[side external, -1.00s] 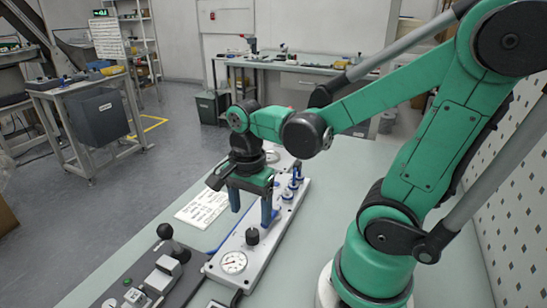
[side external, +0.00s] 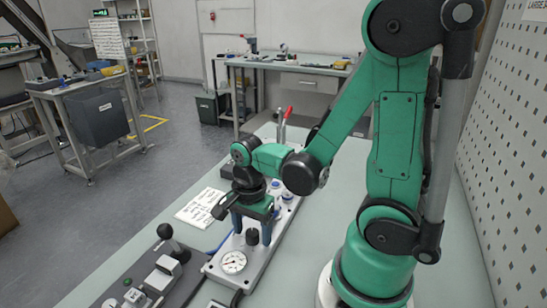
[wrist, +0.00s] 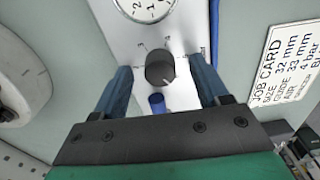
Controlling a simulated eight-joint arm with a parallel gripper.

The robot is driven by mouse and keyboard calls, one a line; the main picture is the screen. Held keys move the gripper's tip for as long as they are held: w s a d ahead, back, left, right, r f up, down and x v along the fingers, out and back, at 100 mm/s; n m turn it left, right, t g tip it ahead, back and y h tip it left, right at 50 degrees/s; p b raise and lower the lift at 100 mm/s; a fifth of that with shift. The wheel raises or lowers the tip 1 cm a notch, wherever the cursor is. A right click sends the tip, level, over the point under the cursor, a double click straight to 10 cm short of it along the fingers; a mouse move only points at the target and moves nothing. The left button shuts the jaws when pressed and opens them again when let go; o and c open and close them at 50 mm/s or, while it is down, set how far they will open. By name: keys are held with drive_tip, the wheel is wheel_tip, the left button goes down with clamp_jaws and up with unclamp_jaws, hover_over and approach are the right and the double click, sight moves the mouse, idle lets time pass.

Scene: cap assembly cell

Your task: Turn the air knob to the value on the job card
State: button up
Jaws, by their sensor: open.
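The black air knob (wrist: 160,66) stands on the light panel (wrist: 185,22), with small printed marks around it. A pale pointer line shows on its lower right in the wrist view. My gripper (wrist: 161,67) is open, with one blue finger on each side of the knob and a gap to each. In the side view my gripper (side external: 252,232) is down around the knob (side external: 252,237). The dial gauge (side external: 233,262) is beside the knob; its lower part shows in the wrist view (wrist: 147,6).
Blue and white fittings (side external: 286,195) stand on the panel behind my gripper. A blue hose runs along the panel's edge.

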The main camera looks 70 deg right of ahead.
drive_tip(key=shift+c, duration=0.3)
clamp_jaws()
drive_tip(key=shift+n, duration=0.3)
drive_tip(key=shift+n, duration=2.8)
drive_tip(key=shift+o, duration=0.3)
unclamp_jaws()
